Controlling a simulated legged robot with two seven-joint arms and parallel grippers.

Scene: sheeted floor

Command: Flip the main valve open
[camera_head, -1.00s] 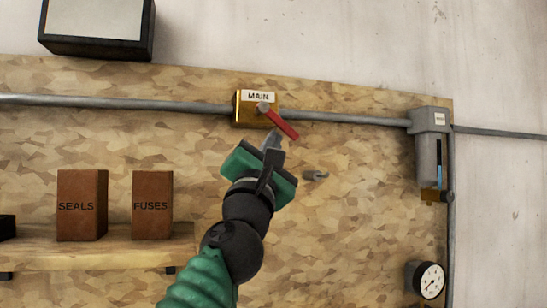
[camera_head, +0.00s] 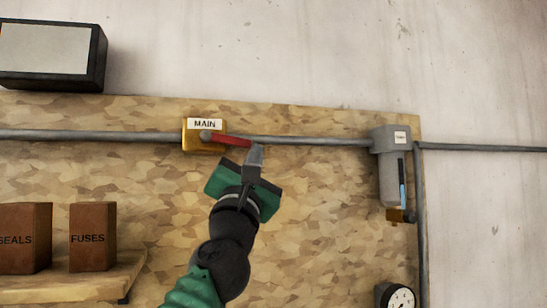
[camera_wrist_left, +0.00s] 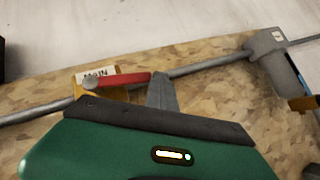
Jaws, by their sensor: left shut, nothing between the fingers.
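The main valve (camera_head: 190,138) is a brass-yellow block with a white MAIN label, set on the grey pipe on the board. It also shows in the left wrist view (camera_wrist_left: 122,95). Its red handle (camera_head: 229,139) points right from a grey pivot, tilted slightly down and close to the pipe's line. My left gripper (camera_head: 256,152) is shut and empty, its fingertips just under the outer end of the handle. In the left wrist view the fingertips (camera_wrist_left: 161,80) are right at the handle's end; I cannot tell for sure whether they touch. My right gripper is not in view.
A grey filter unit (camera_head: 391,165) sits on the pipe at right, with a gauge (camera_head: 399,299) below. A shelf (camera_head: 90,287) at lower left holds brown SEALS (camera_head: 25,232) and FUSES (camera_head: 93,232) boxes. A dark-framed box (camera_head: 97,62) is at upper left.

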